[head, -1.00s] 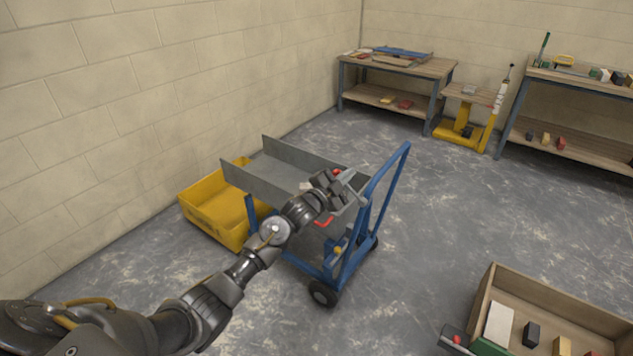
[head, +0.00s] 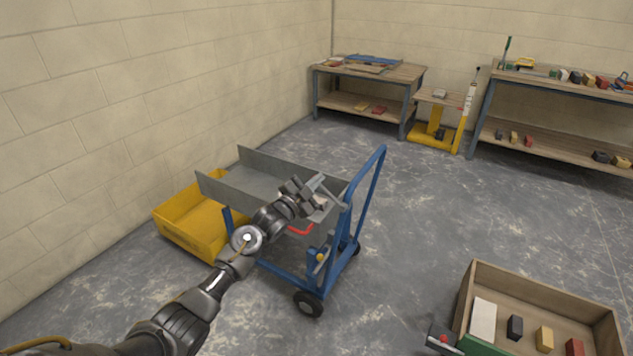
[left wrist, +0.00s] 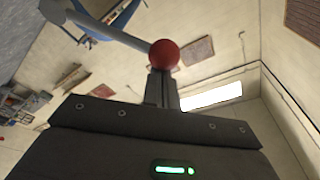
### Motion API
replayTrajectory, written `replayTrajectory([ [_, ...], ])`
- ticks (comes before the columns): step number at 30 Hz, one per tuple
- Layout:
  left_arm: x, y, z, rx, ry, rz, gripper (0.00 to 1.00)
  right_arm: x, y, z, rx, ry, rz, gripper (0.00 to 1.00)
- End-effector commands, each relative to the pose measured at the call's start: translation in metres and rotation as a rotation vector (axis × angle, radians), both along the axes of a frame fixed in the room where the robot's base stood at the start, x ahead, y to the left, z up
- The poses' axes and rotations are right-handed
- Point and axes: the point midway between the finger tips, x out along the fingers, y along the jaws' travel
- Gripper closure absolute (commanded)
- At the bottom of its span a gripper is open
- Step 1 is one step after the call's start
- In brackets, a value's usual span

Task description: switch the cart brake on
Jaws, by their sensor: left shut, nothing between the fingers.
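The cart (head: 322,268) has a blue frame, black wheels and a grey tray (head: 262,182), and stands on the floor ahead. A grey lever (head: 331,194) is at its handle end; in the left wrist view the lever (left wrist: 112,33) ends in a red ball knob (left wrist: 164,54). My left gripper (head: 312,190) is shut and empty beside the lever. In the left wrist view its fingertips (left wrist: 160,80) are right at the knob; whether they touch it I cannot tell. My right gripper is not in view.
A yellow tub (head: 190,220) stands behind the cart by the wall. A wooden box (head: 540,285) with several blocks is at lower right. Workbenches (head: 368,72) and a yellow stand (head: 437,130) line the back.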

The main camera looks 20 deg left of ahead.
Motion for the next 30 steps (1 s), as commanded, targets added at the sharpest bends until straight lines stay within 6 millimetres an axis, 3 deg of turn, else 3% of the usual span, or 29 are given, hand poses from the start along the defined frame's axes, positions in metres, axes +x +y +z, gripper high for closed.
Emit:
replayTrajectory([
  [6, 0.0, -0.002, 0.004, 0.0, 0.0, 0.0, 1.0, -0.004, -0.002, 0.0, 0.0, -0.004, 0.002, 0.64],
  [13, 0.0, -0.014, 0.022, -0.001, 0.0, 0.001, 1.0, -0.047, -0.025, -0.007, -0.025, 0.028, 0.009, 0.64],
  [15, 0.0, -0.027, 0.043, -0.003, -0.001, 0.0, 1.0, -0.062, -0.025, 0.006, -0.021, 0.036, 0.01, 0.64],
  [17, -0.017, -0.018, 0.025, 0.001, 0.002, 0.004, 1.0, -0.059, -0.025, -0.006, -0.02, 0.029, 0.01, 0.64],
  [24, -0.065, -0.001, 0.019, 0.002, 0.001, 0.004, 1.0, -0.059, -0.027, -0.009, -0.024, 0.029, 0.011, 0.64],
  [30, -0.087, 0.007, 0.017, 0.0, 0.0, 0.003, 1.0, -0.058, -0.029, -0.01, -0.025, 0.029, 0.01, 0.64],
])
